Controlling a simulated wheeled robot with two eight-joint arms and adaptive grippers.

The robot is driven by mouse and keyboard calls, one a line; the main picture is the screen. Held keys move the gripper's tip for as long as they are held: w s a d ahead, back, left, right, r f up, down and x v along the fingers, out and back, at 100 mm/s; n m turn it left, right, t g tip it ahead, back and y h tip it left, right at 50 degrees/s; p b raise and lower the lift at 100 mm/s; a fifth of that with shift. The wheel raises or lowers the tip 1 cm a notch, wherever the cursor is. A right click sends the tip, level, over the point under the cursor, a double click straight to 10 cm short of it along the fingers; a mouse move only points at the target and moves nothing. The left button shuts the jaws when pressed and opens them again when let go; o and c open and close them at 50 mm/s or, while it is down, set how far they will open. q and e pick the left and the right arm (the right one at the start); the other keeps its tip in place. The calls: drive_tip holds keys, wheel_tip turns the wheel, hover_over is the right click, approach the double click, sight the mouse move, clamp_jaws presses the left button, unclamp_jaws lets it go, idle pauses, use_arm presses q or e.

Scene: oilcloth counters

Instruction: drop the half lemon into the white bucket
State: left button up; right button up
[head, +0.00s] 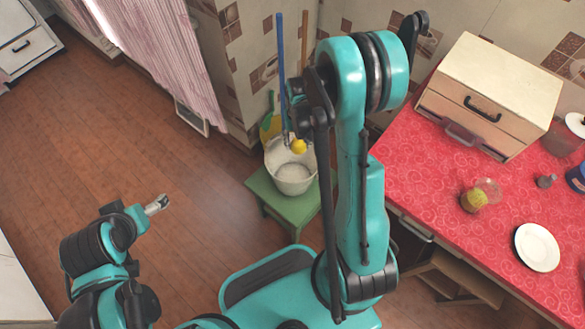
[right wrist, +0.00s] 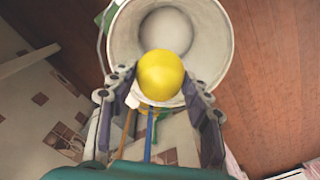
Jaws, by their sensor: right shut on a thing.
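The half lemon (head: 299,146) is a small yellow piece at the mouth of the white bucket in the head view. In the right wrist view the lemon (right wrist: 162,75) sits between the fingertips of my right gripper (right wrist: 160,95), which is shut on it. The white bucket (head: 291,182) stands on a green stool; in the right wrist view its rim (right wrist: 122,40) surrounds the space behind the lemon. My right gripper (head: 293,143) is over the bucket's back part, partly hidden by my arm. My left gripper (head: 157,204) is at lower left, far from the bucket; its jaws are too small to judge.
The green stool (head: 262,190) stands on the wooden floor near the wall. A blue stick (head: 280,60) and a brown stick (head: 304,40) rise behind the bucket. The red counter (head: 420,170) at right holds a wooden bread box (head: 495,85), a glass (head: 487,188) and a white plate (head: 537,247).

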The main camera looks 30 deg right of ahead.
drive_tip(key=shift+f+b, duration=0.35)
drive_tip(key=shift+f, duration=0.5)
drive_tip(key=o, duration=1.1)
wheel_tip(320, 180, up, 12)
drive_tip(key=shift+r, duration=0.1)
